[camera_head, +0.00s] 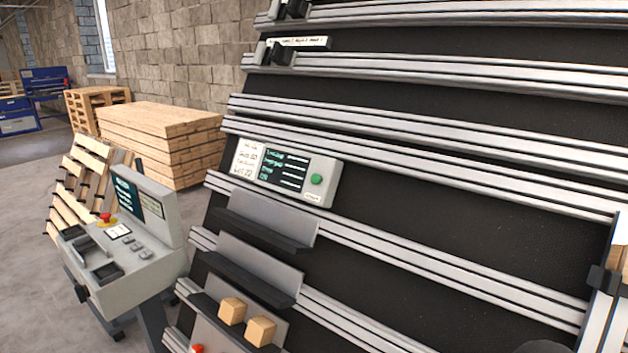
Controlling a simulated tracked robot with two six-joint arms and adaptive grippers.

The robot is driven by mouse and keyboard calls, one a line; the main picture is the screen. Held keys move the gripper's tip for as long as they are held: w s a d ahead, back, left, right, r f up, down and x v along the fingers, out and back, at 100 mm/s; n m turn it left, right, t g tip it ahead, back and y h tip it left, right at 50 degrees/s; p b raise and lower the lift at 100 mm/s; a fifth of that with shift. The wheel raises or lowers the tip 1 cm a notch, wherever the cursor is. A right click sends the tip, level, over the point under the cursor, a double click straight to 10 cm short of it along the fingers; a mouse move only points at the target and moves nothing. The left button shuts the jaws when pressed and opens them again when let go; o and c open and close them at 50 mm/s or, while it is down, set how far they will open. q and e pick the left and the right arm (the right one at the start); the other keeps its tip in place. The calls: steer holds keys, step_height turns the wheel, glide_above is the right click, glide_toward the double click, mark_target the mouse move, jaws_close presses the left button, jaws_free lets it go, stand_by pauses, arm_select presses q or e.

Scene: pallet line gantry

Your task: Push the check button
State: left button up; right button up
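A green round button (317,180) sits at the right end of a light grey panel box (325,163) on the sloped gantry board. A small label lies below the button, too small to read surely. The panel's dark screen (284,171) shows lines of green and white text, with a white printed card (247,158) to its left. Nothing covers the button. Neither of my grippers shows in the head view.
Below the panel are grey ledges (268,220) and two wooden blocks (232,310) (260,331). A control console (140,265) with a red knob (105,218) stands at left, before stacked pallets (160,130). Metal rails (420,180) cross the board.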

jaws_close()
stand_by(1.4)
